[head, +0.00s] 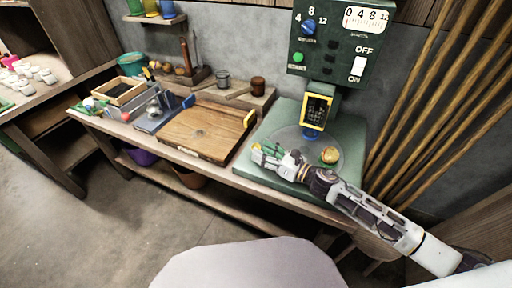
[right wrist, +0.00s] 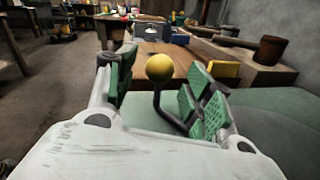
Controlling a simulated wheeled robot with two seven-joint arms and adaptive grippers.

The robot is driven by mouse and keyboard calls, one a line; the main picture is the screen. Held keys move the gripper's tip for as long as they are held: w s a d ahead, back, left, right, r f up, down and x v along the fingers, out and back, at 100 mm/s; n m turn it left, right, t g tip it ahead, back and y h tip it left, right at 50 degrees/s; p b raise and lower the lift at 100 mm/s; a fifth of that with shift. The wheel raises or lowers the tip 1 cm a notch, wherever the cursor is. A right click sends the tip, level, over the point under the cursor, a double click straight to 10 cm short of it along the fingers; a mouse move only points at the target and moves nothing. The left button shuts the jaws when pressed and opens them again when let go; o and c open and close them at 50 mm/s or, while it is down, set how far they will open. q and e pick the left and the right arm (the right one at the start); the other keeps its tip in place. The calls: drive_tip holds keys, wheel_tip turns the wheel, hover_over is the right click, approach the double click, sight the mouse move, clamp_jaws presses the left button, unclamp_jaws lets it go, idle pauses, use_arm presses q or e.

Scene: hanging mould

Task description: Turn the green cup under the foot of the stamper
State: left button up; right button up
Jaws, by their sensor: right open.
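The stamper (head: 330,42) is a dark green machine at the back right of the bench, with a yellow-framed head (head: 317,110). A blue piece (head: 309,135) shows right below that head. A round grey turntable (head: 318,142) lies on its green base, with a tan round thing (head: 329,155) on its right. I cannot make out a green cup on it. My right gripper (head: 266,151) is open at the turntable's left edge. In the right wrist view, a yellow ball knob (right wrist: 160,68) on a bent dark rod (right wrist: 168,113) stands between its green-padded fingers. My left gripper is not in view.
A wooden board (head: 205,132) lies left of the stamper's base (head: 270,128). Tall wooden poles (head: 418,100) lean at the right. Coloured containers stand on a wall shelf (head: 155,18).

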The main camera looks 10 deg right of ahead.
drive_tip(key=shift+x, duration=1.8)
drive_tip(key=shift+c, duration=0.3)
clamp_jaws()
